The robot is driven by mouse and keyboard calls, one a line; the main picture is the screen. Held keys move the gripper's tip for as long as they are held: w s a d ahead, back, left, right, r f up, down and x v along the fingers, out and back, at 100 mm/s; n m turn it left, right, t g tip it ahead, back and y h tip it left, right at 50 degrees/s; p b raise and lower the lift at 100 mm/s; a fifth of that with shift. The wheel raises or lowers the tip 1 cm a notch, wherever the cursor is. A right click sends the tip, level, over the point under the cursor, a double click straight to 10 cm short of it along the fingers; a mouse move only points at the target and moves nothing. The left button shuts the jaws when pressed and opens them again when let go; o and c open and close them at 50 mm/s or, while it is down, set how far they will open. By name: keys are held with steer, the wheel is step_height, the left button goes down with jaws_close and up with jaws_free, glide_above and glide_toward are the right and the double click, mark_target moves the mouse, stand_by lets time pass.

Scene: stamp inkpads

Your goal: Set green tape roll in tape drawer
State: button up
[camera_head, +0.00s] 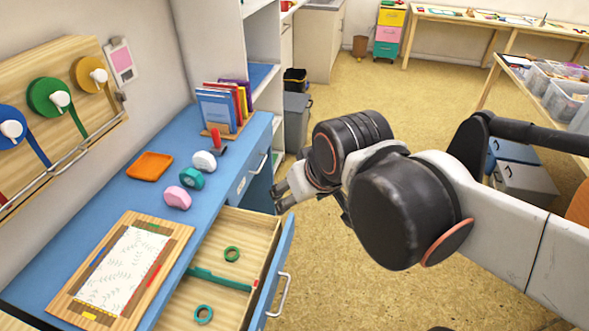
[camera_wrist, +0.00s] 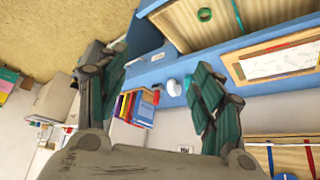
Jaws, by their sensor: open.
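The wooden drawer (camera_head: 262,216) with a blue front is pulled open below the blue desk. One green tape roll (camera_head: 232,254) lies flat in its far part, and a second green tape roll (camera_head: 203,314) lies in its near part. A teal divider (camera_head: 220,281) runs between them. In the wrist view one green roll (camera_wrist: 205,14) shows in the drawer (camera_wrist: 185,30) at the top. My gripper (camera_head: 281,198) is beyond and right of the drawer's far end, apart from both rolls. In the wrist view my gripper (camera_wrist: 159,60) has its fingers spread, with nothing between them.
An orange tray (camera_head: 150,166), white (camera_head: 204,160), teal (camera_head: 191,179) and pink (camera_head: 177,198) dispensers, upright books (camera_head: 220,108) and a framed board (camera_head: 120,270) are on the blue desk. Large colored rolls (camera_head: 48,97) hang on the wall rack. The floor (camera_head: 345,270) right of the drawer is clear.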

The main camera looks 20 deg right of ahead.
steer(key=shift+s+d+t, duration=0.2)
steer(key=shift+s+d, duration=0.1)
steer(key=shift+s, duration=0.35)
steer(key=shift+s+d+t, duration=0.2)
steer(key=shift+s+d, duration=0.05)
steer(key=shift+s, duration=0.35)
stand_by(0.3)
